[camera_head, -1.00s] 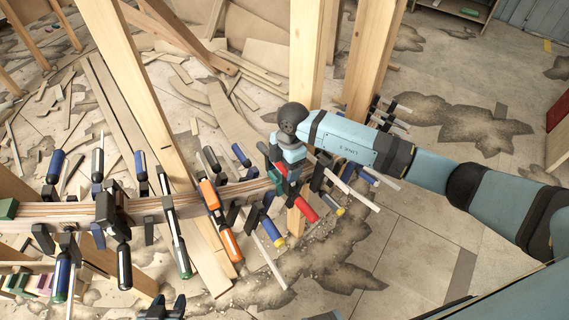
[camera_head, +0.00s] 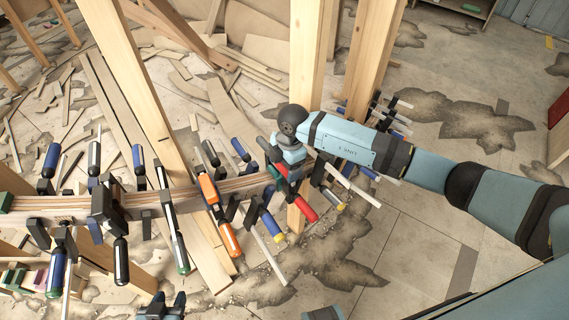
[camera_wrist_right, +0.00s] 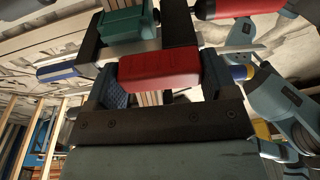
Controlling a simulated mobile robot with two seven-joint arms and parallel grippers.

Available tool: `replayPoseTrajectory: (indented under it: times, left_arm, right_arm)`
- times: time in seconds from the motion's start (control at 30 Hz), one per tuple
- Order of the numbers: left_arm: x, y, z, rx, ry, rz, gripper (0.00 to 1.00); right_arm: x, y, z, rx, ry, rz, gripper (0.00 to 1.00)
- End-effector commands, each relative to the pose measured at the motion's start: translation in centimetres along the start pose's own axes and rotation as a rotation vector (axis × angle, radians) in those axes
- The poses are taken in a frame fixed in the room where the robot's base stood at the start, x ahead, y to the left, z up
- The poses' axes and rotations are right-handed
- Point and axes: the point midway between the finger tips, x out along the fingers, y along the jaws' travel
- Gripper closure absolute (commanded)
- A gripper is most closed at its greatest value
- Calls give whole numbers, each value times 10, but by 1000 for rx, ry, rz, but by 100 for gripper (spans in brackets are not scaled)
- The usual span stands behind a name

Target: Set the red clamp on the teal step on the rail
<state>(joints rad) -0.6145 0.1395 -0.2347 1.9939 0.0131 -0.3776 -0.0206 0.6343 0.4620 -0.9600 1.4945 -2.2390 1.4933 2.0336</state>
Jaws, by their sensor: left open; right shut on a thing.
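The red clamp shows its long red handle (camera_head: 302,206) below the right end of the rail in the head view. My right gripper (camera_head: 287,170) is at that end of the rail and shut on the clamp. In the wrist view its pads (camera_wrist_right: 160,72) press on both sides of a red block of the clamp (camera_wrist_right: 158,68). A teal-green block (camera_wrist_right: 125,24), apparently the teal step, lies just beyond the red block. Whether the clamp touches it, I cannot tell. My left gripper (camera_head: 163,307) is open and empty at the bottom edge, away from the rail.
The curved wooden rail (camera_head: 150,199) carries several clamps, among them an orange one (camera_head: 209,191) and blue-handled ones. Their bars and handles crowd both sides near my right gripper. Upright timber posts (camera_head: 305,70) stand behind. Wood scraps lie on the cracked floor.

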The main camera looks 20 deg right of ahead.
Motion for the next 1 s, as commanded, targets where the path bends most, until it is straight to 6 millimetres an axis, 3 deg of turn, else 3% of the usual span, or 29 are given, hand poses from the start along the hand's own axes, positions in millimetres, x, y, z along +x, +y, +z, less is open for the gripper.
replayPoseTrajectory:
  times: [0.87, 0.9, 1.0]
  left_arm:
    - [2, 0, 2, 0, -1, 0, 57]
    - [2, 0, 2, 0, -1, 0, 57]
    - [2, 0, 2, 0, -1, 0, 57]
  right_arm:
    - [9, 1, 2, 0, 1, 2, 71]
    - [9, 1, 2, 0, 1, 2, 19]
    - [9, 1, 2, 0, 1, 2, 0]
